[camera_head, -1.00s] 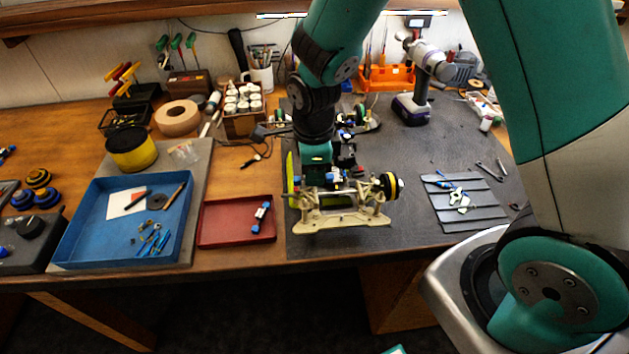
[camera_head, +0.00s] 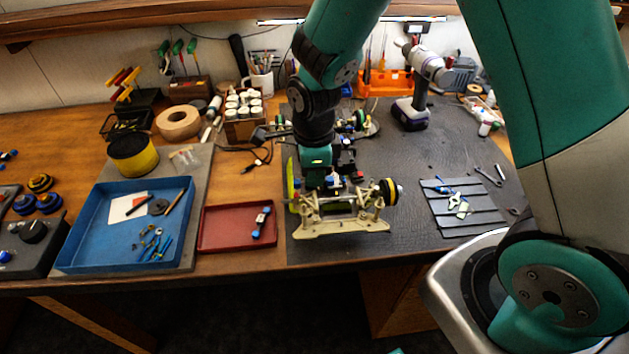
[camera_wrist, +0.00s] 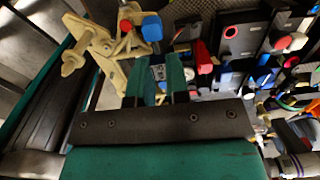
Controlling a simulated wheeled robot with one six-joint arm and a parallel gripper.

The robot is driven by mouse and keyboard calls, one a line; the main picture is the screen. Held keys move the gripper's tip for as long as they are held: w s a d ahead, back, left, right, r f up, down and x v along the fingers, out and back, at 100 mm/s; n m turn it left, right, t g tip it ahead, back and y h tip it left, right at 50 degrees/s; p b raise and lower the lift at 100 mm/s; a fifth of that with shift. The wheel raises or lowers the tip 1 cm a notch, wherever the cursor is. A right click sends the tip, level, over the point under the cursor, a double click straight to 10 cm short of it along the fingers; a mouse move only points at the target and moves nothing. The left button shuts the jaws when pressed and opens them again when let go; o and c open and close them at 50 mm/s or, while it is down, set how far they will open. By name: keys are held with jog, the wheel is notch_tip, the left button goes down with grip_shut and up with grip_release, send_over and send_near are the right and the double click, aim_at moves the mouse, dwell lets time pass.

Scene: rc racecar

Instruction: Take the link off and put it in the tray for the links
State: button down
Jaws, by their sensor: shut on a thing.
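The car's tan front end (camera_head: 340,222) stands on the dark mat, with a yellow-rimmed wheel (camera_head: 388,191) at its right. My gripper (camera_head: 328,176) is low over the car, just behind this front end. In the wrist view my gripper (camera_wrist: 158,82) is shut, its teal fingers on either side of a grey link (camera_wrist: 158,72). A blue end (camera_wrist: 152,28) shows beyond the fingertips. I cannot tell whether the held link still touches the car. The red tray (camera_head: 215,241) left of the car holds another link (camera_head: 261,222) with blue ends.
A blue tray (camera_head: 95,256) with tools and small parts is left of the red tray. A grey ribbed mat (camera_head: 470,221) with small parts lies right of the car. A drill (camera_head: 412,112) stands behind. The mat between is mostly clear.

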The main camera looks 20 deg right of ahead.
jog(key=shift+r, duration=0.15)
jog(key=shift+r+p, duration=1.85)
jog(key=shift+r, duration=0.25)
jog(key=shift+f, duration=0.1)
